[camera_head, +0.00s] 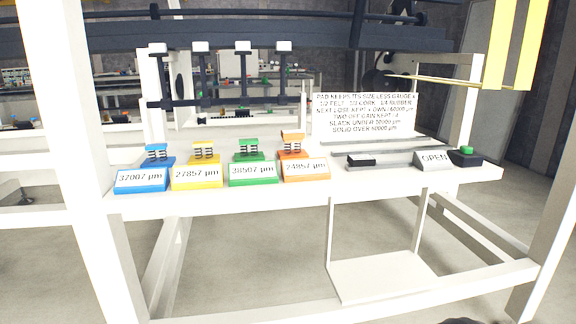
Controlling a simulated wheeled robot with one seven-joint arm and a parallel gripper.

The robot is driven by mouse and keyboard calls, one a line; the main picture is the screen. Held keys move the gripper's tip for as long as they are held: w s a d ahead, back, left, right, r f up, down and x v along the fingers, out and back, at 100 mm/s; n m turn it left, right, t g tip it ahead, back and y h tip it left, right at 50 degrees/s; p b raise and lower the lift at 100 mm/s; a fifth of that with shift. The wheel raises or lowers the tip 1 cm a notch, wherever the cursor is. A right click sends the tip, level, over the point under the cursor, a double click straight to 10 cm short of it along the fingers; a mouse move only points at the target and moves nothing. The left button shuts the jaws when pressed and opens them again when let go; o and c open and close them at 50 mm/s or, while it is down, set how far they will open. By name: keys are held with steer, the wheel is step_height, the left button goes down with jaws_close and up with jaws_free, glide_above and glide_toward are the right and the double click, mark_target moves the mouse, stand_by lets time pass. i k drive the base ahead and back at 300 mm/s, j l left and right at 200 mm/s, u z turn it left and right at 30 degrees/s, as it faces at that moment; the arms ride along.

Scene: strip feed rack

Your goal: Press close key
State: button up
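A green-topped key on a dark base (466,156) stands at the right end of the white shelf. Just left of it is a grey sloped block reading "OPEN" (434,159). I see no label reading "close". Four coloured spring-topped blocks stand in a row on the shelf: blue (144,179) reads 37007 µm, yellow (197,177) reads 27857 µm, green (253,173) reads what looks like 38507 µm, and orange (304,170) reads 24857 µm. My gripper is not in view.
A white text sign (365,116) stands behind a grey rail (400,158) bearing a small black-and-white block (361,160). Yellow vertical bars (515,45) hang at upper right. White frame legs flank the shelf (400,180).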

mark_target(463, 149)
steer(key=i+l+u, duration=0.1)
steer(key=l, duration=0.4)
steer(key=i+l+u, duration=0.1)
steer(key=l, duration=0.35)
steer(key=i+l, duration=0.15)
steer(key=l, duration=0.35)
steer(key=l+u, duration=0.15)
steer(key=l, duration=0.35)
steer(key=k+l, duration=0.25)
